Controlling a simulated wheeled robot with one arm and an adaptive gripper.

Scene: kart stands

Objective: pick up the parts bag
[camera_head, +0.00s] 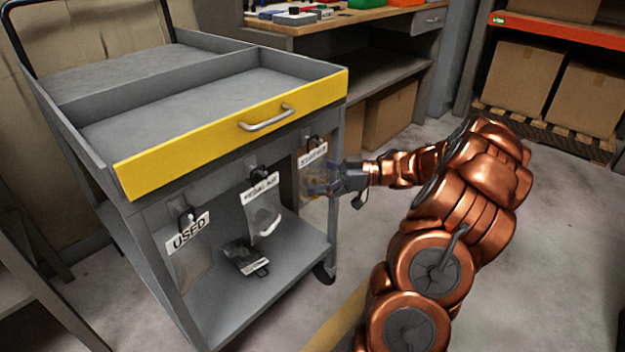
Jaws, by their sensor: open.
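Three clear bags with white labels hang from hooks along the front of a grey cart (100,204), under its yellow front panel (215,135). The left bag (193,262) is labelled "USED". The middle bag (263,218) has a label I cannot read surely. The right bag (313,158) has a small label, also hard to read, and its lower part is partly hidden by my gripper (322,180). A dark bag with a white label (245,258) lies on the cart's lower shelf. My gripper is open at the right bag; I cannot tell whether it touches it.
A metal handle (267,118) sticks out from the yellow panel. A workbench (330,22) with small items stands behind. Cardboard boxes (523,77) stand on a pallet under an orange rack beam (560,30). The floor right of the cart is mostly clear around my arm.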

